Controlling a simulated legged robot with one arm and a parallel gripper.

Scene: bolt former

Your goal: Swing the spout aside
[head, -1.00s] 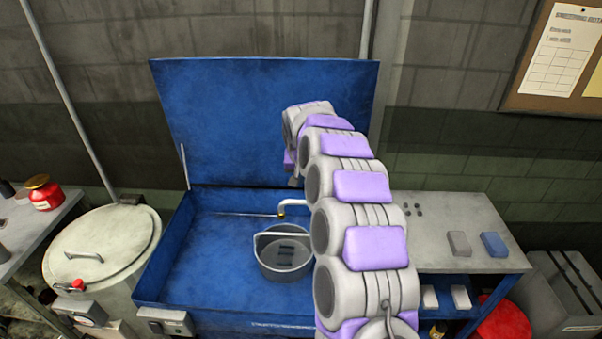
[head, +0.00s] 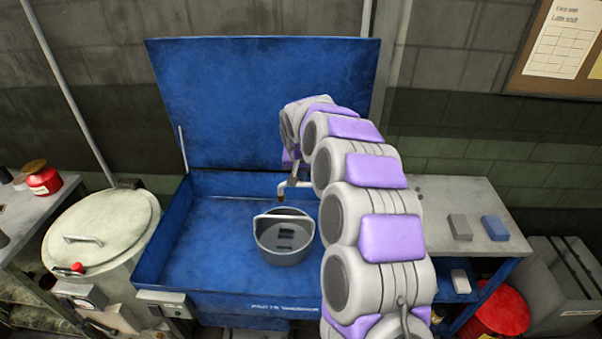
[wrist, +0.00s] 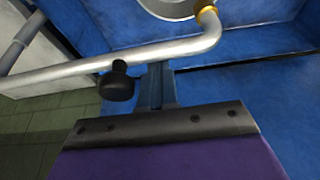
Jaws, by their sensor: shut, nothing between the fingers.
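The spout (head: 300,184) is a pale metal tube with a downturned brass tip, over the back of the blue basin (head: 200,245). In the wrist view the spout (wrist: 110,63) crosses from the left edge to its brass end at the top. My gripper (head: 293,176) is at the spout, partly hidden by my arm in the head view. In the wrist view its shut fingers (wrist: 155,82) are empty and meet the tube's near side in the picture; contact is unclear. A black knob (wrist: 118,86) shows beside the fingers, just below the tube.
A grey pail (head: 284,240) with a raised handle stands in the basin in front of the spout tip. The raised blue lid (head: 230,100) stands behind. A side table (head: 470,205) with blocks is right, a lidded drum (head: 105,230) left.

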